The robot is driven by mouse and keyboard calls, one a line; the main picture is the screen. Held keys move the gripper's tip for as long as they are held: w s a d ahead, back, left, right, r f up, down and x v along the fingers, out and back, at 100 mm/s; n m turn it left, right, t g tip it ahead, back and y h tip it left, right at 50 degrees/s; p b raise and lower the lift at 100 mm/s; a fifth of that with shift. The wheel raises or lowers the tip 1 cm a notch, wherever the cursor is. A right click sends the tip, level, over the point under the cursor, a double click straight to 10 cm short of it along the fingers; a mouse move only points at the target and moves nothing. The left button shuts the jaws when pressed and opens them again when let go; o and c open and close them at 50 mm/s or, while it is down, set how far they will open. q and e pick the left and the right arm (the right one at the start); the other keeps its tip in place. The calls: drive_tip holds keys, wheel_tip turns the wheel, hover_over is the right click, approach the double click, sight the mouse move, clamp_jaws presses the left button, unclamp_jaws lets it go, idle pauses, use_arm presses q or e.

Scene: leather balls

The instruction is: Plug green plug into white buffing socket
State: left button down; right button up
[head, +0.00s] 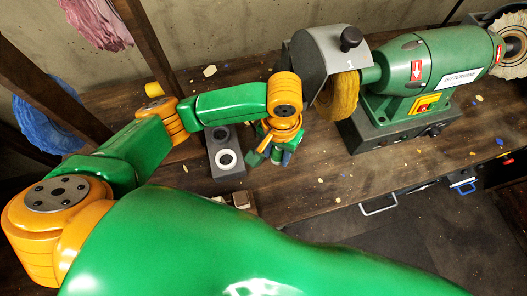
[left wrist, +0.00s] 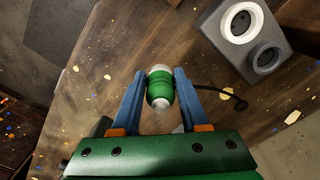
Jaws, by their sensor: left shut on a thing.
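My left gripper (head: 272,156) hangs above the workbench, pointing down, just right of a dark socket block (head: 213,165). In the left wrist view its two blue fingers (left wrist: 159,78) are shut on the green plug (left wrist: 159,94), which has pale ends. In the head view the plug is mostly hidden by the gripper. The block carries two round sockets: one with a bright white ring (head: 227,159) and one farther back (head: 221,133). In the left wrist view the block's grey body (left wrist: 222,58) lies at the upper right, apart from the plug. My right gripper is out of view.
A green bench grinder (head: 410,68) with a yellow buffing wheel (head: 339,97) stands right of my gripper. A black cord (left wrist: 222,92) lies near the plug in the left wrist view. Small wooden blocks (head: 241,199) lie near the front edge. Bench (head: 320,175) before the grinder is mostly clear.

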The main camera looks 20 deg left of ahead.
use_arm(q)
drive_tip(key=w+a+f, duration=0.1)
drive_tip(key=f, duration=0.1)
drive_tip(key=w+a+f, duration=0.1)
drive_tip(key=a+f, duration=0.1)
drive_tip(key=w+a+f, duration=0.1)
drive_tip(key=f, duration=0.1)
drive_tip(key=shift+a, duration=0.25)
wheel_tip(320, 180, down, 2)
drive_tip(key=shift+w+p, duration=0.15)
drive_tip(key=shift+p, duration=0.55)
drive_tip(key=shift+f, duration=0.4)
drive_tip(key=shift+c, duration=2.1)
unclamp_jaws()
